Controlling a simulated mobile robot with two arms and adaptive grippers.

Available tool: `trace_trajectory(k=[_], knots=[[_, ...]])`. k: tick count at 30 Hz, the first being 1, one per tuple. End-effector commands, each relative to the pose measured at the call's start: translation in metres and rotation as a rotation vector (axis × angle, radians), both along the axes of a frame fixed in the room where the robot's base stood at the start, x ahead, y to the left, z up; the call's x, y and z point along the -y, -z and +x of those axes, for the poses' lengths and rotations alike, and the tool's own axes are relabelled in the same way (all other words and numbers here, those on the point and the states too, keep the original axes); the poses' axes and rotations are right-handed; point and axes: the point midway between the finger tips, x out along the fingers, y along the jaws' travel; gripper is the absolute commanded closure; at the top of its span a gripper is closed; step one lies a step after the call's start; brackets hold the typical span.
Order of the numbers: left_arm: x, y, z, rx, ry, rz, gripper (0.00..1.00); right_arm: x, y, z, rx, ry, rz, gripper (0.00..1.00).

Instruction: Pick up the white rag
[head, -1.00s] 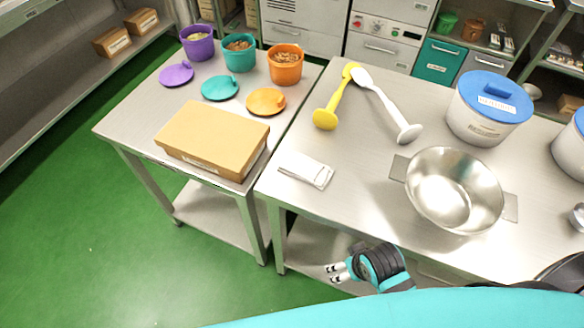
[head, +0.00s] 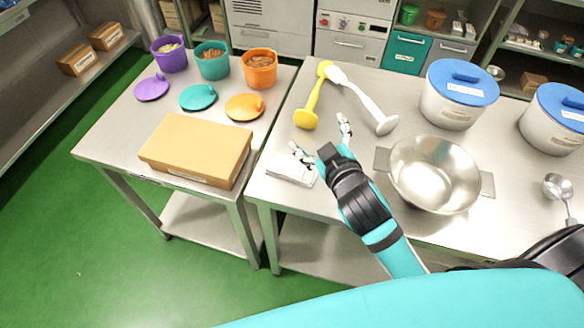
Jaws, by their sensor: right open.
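The white rag (head: 290,172) lies folded flat on the metal table near its left front corner, partly hidden by my right gripper. My right gripper (head: 321,137) is over the table with its fingers spread wide and nothing between them. One finger shows just above the rag's far edge, the other to the right near the white paddle. I cannot tell whether any finger touches the table or the rag. My left gripper is not in view.
A steel bowl (head: 434,175) stands right of my right arm. A yellow paddle (head: 314,97) and a white paddle (head: 364,102) lie beyond the gripper. A blue-lidded pot (head: 456,98) stands behind the bowl. A cardboard box (head: 196,148) sits on the left table.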

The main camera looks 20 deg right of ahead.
Motion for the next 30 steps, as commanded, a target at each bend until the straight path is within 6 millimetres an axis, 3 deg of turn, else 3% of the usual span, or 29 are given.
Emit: trace_trajectory(k=[1,3,6,9,12,14,16,20,23,25,28,29,30], knots=[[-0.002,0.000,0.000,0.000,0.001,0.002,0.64,-0.012,-0.038,0.020,0.153,-0.055,-0.064,0.10],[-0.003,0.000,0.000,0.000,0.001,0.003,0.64,-0.035,-0.089,0.037,0.371,-0.148,-0.162,0.10],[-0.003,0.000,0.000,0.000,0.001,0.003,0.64,-0.078,-0.154,0.041,0.668,-0.304,-0.323,0.10],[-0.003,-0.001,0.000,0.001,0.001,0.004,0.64,-0.128,-0.198,0.026,0.936,-0.487,-0.501,0.10],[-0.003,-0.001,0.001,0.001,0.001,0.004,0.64,-0.177,-0.216,0.000,1.167,-0.697,-0.703,0.10],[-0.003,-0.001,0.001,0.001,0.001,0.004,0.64,-0.202,-0.213,-0.016,1.282,-0.837,-0.834,0.10],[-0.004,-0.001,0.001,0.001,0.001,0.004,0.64,-0.226,-0.198,-0.033,1.389,-1.013,-0.997,0.10],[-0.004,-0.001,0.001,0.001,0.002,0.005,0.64,-0.241,-0.145,-0.048,1.486,-1.375,-1.321,0.10],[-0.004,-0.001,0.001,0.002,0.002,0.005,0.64,-0.224,-0.097,-0.043,1.444,-1.679,-1.582,0.10],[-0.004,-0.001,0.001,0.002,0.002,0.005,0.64,-0.197,-0.067,-0.031,1.343,-1.893,-1.758,0.10],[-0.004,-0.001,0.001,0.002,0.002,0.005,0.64,-0.144,-0.040,-0.008,1.108,-2.171,-1.967,0.10],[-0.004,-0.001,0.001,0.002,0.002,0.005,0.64,-0.128,-0.035,-0.002,-0.998,2.181,1.961,0.10],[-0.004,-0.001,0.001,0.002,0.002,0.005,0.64,-0.107,-0.032,0.005,-0.861,2.178,1.939,0.10]])
